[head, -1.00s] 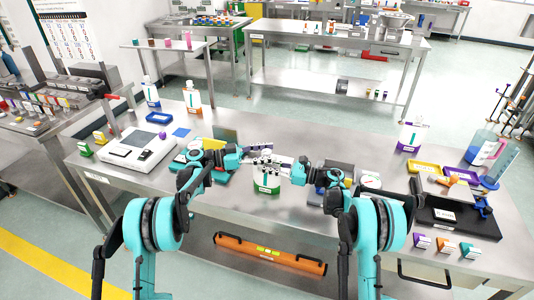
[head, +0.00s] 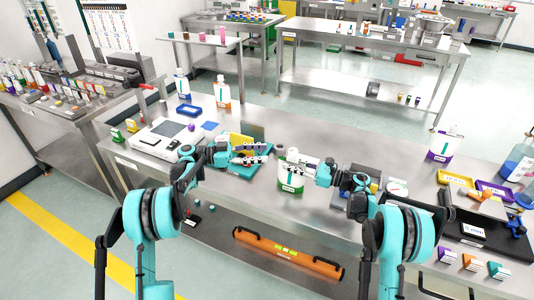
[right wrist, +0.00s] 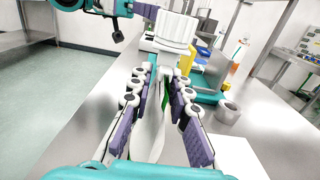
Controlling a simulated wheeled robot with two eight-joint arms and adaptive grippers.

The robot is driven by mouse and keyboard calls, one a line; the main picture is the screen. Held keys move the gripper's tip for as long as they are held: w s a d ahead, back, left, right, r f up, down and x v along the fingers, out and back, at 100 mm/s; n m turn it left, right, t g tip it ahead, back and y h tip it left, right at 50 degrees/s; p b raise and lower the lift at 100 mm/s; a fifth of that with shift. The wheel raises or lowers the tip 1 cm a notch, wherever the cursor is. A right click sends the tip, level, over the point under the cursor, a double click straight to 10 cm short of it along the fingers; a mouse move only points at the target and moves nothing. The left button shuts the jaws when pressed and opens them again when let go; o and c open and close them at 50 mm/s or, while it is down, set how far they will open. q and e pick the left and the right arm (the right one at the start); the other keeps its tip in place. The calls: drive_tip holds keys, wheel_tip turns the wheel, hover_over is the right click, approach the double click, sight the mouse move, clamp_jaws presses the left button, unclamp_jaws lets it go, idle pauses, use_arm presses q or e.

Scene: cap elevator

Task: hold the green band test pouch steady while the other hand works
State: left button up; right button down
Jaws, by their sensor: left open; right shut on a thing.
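The green band test pouch (head: 291,184) stands upright on the steel table, white with a green band at its base. My right gripper (head: 297,166) reaches it from the right and is shut on its upper part. In the right wrist view the pouch (right wrist: 150,130) shows pale and edge-on between the purple-padded fingers of my right gripper (right wrist: 160,85). A white ribbed round part (right wrist: 174,28) shows beyond the fingertips; I cannot tell whether it belongs to the pouch. My left gripper (head: 264,154) is open and empty, just left of the pouch and apart from it.
A white instrument (head: 165,141) and a teal tray (head: 240,171) lie left of the pouch. Yellow (head: 457,179) and purple (head: 496,190) trays and a purple-band pouch (head: 440,146) stand at the right. An orange level (head: 288,252) lies on the lower shelf.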

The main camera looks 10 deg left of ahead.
idle(0.4)
drive_tip(key=c, duration=1.3)
unclamp_jaws()
drive_tip(key=shift+c, duration=0.2)
drive_tip(key=shift+d, duration=0.1)
